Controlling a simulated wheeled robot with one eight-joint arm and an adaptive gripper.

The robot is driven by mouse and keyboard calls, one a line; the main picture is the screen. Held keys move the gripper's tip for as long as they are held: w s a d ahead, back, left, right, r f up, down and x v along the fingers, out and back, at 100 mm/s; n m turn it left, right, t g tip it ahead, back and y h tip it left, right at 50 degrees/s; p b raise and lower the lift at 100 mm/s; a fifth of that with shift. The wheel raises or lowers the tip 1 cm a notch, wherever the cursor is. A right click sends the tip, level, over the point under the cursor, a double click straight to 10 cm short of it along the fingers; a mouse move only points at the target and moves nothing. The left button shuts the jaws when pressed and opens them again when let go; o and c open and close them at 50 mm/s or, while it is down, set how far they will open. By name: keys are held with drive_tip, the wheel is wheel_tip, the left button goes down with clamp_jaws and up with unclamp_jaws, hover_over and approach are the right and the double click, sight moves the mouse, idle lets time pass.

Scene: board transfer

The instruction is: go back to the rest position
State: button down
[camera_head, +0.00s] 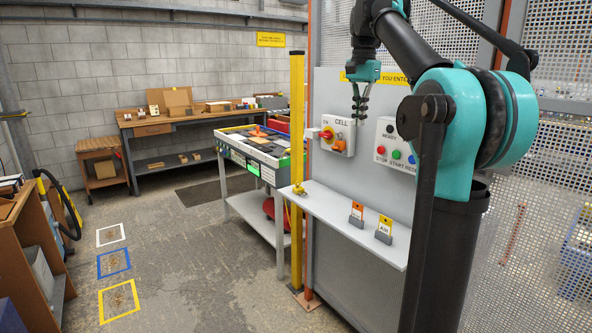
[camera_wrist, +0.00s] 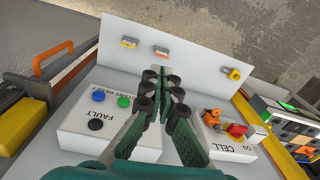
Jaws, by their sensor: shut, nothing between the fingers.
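My gripper (camera_head: 360,108) hangs in front of the grey panel, above and between the CELL switch box (camera_head: 347,133) and the button box (camera_head: 381,151). In the wrist view my gripper (camera_wrist: 163,78) has its dark fingertips together with nothing between them. The CELL box carries a red and yellow knob (camera_head: 327,134) and a small orange piece, also seen in the wrist view (camera_wrist: 212,118). The button box has red, green and blue buttons and a dark lamp; the fingers hide part of it in the wrist view.
A white shelf (camera_head: 340,222) juts out below, holding an orange tag (camera_head: 357,214), a yellow tag (camera_head: 384,230) and a small yellow item (camera_head: 299,189). A yellow post (camera_head: 297,110) edges the panel. Mesh fence (camera_head: 540,180) stands at right. Left floor is mostly open, with taped squares.

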drive_tip(key=s+f+n+t, duration=0.1)
drive_tip(key=s+f+n, duration=0.1)
drive_tip(key=f, duration=1)
drive_tip(key=s+f+n+t, duration=0.1)
drive_tip(key=s+f+n, duration=0.15)
drive_tip(key=f, duration=0.85)
drive_tip(key=s+f+n, duration=0.2)
drive_tip(key=s+f, duration=0.8)
drive_tip(key=f, duration=0.2)
drive_tip(key=s+d+f+n+t, duration=0.1)
drive_tip(key=s+f+n, duration=0.2)
drive_tip(key=s+f, duration=0.6)
wheel_tip(320, 180, down, 4)
drive_tip(key=shift+s+r+t, duration=0.15)
drive_tip(key=shift+s+t, duration=0.15)
drive_tip(key=shift+s, duration=0.05)
